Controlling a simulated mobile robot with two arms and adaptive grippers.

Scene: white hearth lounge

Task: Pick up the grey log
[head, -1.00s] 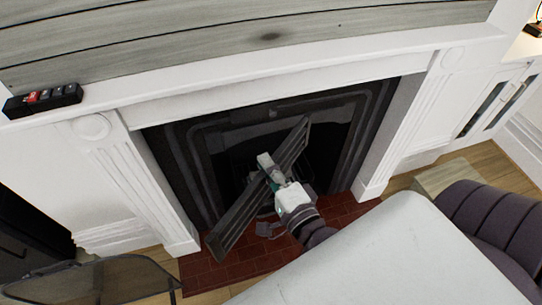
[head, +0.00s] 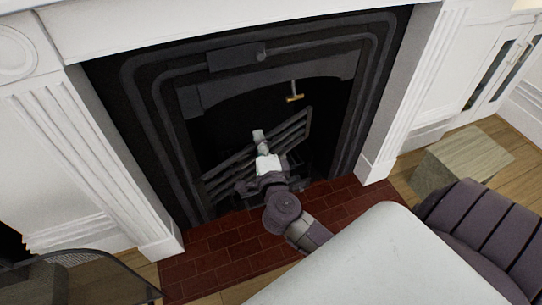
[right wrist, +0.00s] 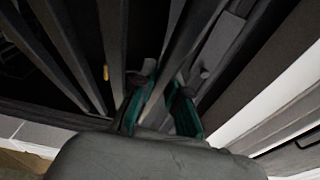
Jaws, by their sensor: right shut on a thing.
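My right gripper (head: 262,143) reaches into the black fireplace opening, at the slatted dark grate (head: 297,128). It is shut on one of the grate's bars, as far as I can tell. In the right wrist view, the teal finger pads of the gripper (right wrist: 160,105) are close together around a thin grey bar (right wrist: 185,45), with more bars of the grate (right wrist: 65,55) beside it. The grate stands tilted in the opening, its right end higher. I cannot make out a grey log in either view. My left gripper is not in view.
The black iron fireplace surround (head: 150,105) frames the opening, with white pilasters (head: 85,150) at the sides. A small brass-tipped handle (head: 294,97) hangs inside. Red hearth tiles (head: 225,250) lie in front. A wooden block (head: 460,160) stands at right, and a mesh screen (head: 85,280) at lower left.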

